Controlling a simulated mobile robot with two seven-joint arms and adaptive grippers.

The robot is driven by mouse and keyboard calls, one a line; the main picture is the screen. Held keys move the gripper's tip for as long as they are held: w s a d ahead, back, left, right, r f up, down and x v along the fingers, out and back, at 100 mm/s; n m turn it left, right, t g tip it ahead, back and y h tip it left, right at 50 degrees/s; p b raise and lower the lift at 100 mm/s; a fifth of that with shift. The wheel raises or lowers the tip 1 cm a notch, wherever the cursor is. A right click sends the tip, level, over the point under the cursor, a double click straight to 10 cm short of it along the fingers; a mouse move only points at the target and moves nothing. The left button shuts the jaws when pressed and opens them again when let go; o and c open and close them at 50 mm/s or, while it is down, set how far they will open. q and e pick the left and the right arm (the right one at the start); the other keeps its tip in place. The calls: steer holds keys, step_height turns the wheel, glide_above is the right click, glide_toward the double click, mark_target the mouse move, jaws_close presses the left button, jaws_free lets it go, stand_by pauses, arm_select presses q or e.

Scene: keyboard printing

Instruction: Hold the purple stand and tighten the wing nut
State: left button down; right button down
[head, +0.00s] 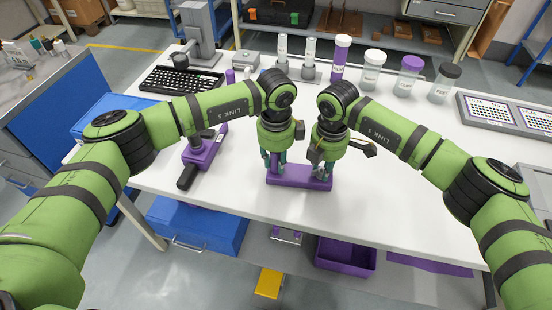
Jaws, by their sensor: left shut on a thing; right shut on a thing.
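The purple stand (300,182) lies near the front edge of the white table, in the middle of the head view. My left gripper (272,168) points down at the stand's left end and is shut on it, as far as I can see. My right gripper (318,172) points down at the stand's right end, close beside the left one. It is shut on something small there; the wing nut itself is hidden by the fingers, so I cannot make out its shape.
A purple tool with a black handle (202,152) lies left of the stand. A black keyboard (182,79), a grey press (203,35) and several lidded jars, one with a purple lid (408,75), stand at the back. A key tray (490,112) is at right. The table's front right is clear.

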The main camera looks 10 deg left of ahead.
arm_select(q)
steer(key=shift+r, duration=0.1)
arm_select(e)
steer(key=m, duration=0.4)
steer(key=shift+s+d+f, duration=0.1)
steer(key=shift+s+f, duration=0.05)
steer(key=shift+f, duration=0.25)
steer(key=c, duration=1.3)
jaws_free()
steer(key=shift+m, duration=0.8)
steer(key=shift+c, duration=0.2)
steer(key=o, duration=0.3)
arm_select(q)
steer(key=shift+w, duration=0.1)
arm_select(e)
steer(key=shift+r, duration=3.2)
steer(key=shift+r, duration=0.15)
